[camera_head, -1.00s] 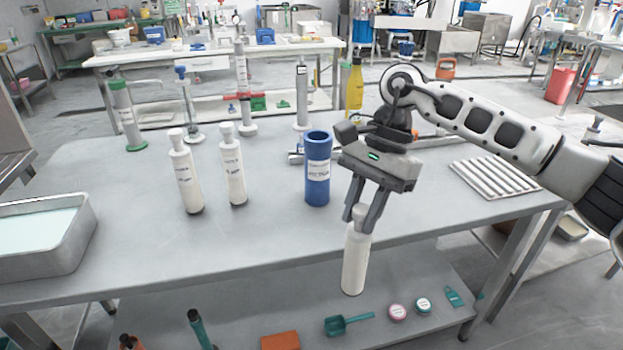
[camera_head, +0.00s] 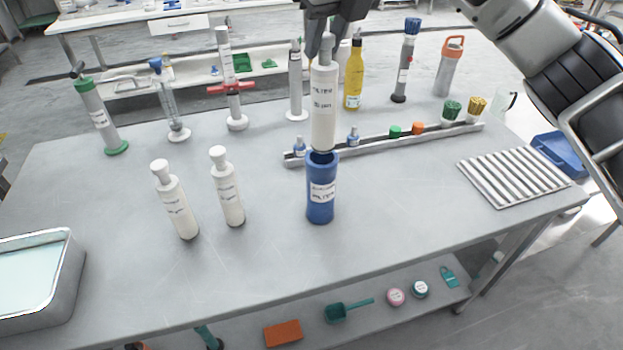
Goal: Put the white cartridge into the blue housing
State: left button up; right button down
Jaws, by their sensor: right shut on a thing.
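The blue housing (camera_head: 321,207) stands upright on the grey table, its open top facing up. My right gripper (camera_head: 323,46) is shut on the neck of a white cartridge (camera_head: 323,110). The cartridge hangs upright over the housing, its lower end at or just above the rim in the picture; I cannot tell whether it has entered. Two more white cartridges stand on the table to the left, one (camera_head: 175,203) farther left and one (camera_head: 228,190) nearer the housing. My left gripper is not in view.
A metal rail (camera_head: 375,141) with small coloured caps lies behind the housing. A ribbed rack (camera_head: 513,177) is at the right, a steel tray (camera_head: 68,285) at the front left. A yellow bottle (camera_head: 354,75) and several tubes stand at the back. The table front is clear.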

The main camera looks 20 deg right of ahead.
aim_at(322, 138)
notch_tip(322, 138, down, 3)
jog(key=shift+r+b, duration=0.1)
jog(key=shift+b, duration=1.1)
jog(key=f+b, duration=0.3)
jog(key=f, duration=0.2)
jog(key=f+b, duration=0.4)
jog(key=shift+s+f, duration=0.2)
jog(key=shift+f, duration=0.2)
jog(key=shift+f+b, duration=0.4)
notch_tip(322, 138, down, 4)
jog(key=b, duration=0.3)
jog(key=shift+f, duration=0.2)
jog(key=shift+r, duration=0.1)
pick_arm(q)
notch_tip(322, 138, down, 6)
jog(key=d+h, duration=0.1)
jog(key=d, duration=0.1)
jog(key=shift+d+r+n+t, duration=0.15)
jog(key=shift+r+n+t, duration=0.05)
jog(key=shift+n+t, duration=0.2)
pick_arm(e)
jog(key=c, duration=1.1)
grip_release()
jog(key=shift+c, duration=0.2)
